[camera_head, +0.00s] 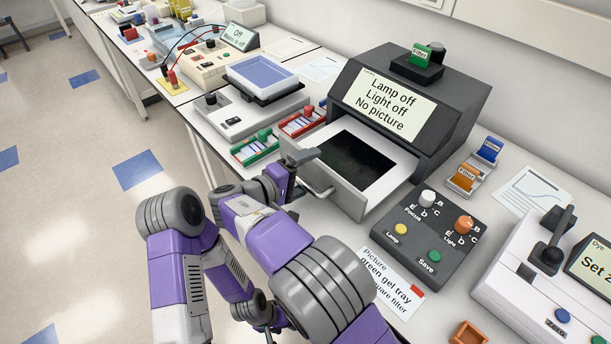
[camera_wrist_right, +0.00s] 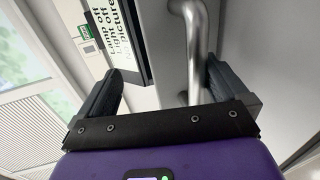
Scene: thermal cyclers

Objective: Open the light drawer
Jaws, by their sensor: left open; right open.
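The light drawer (camera_head: 403,179) is a white tray with a dark panel inside. It stands pulled out from the front of the dark grey imager (camera_head: 442,124), whose screen reads "Lamp off, Light off, No picture". The drawer's metal bar handle (camera_head: 322,190) is on its front. My right gripper (camera_head: 303,172) is open at this handle. In the right wrist view the handle (camera_wrist_right: 190,45) passes between the spread fingers, nearer the right one; contact cannot be told. My left gripper (camera_head: 266,326) is open, low near the table's front edge, partly hidden by my arm.
Left of the drawer are racks with red (camera_head: 301,122) and green (camera_head: 256,147) parts. A control box with knobs (camera_head: 432,236) stands close on its right. A note card (camera_head: 392,283) lies in front of the box. A white device (camera_head: 540,285) is at far right.

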